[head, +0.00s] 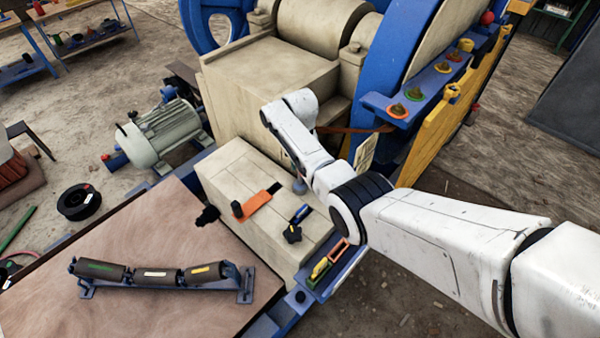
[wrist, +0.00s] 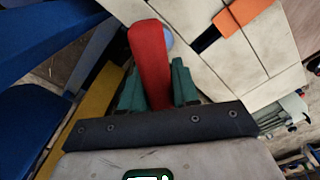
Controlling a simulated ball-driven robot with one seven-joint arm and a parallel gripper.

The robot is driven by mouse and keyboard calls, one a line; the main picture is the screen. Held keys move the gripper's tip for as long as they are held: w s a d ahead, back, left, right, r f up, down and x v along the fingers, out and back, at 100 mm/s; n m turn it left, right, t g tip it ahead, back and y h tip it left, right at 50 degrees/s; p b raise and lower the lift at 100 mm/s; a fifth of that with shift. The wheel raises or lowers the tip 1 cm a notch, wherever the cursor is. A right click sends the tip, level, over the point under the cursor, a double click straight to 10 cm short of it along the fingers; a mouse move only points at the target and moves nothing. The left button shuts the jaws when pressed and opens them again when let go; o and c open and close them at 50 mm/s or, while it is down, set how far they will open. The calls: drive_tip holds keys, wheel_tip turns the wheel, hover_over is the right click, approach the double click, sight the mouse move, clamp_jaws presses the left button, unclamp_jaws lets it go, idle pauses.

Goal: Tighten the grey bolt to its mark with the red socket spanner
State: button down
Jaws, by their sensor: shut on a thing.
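The red socket spanner (wrist: 149,55) stands out from my gripper (wrist: 156,80) in the wrist view. The green fingers are shut on it, one on each side. A blue-grey round piece (wrist: 168,39) shows beside the spanner's far end, partly covered by it. In the head view a blue-grey round piece (head: 300,187) sits on the beige block, just left of my wrist. It may be the grey bolt, but I cannot tell for sure. Its mark cannot be made out.
The beige block (head: 222,178) also bears an orange plate (head: 258,202) and a black star knob (head: 292,234). A small blue tray (head: 335,277) hangs at its right side. A blue shelf with coloured rings (head: 375,101) and a yellow panel (head: 436,125) stand behind my arm.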

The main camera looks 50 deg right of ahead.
drive_tip(key=shift+r, duration=0.25)
drive_tip(key=shift+r+p, duration=0.4)
drive_tip(key=shift+p, duration=0.15)
drive_tip(key=shift+r+p, duration=1.45)
idle(0.5)
drive_tip(key=shift+a, duration=0.1)
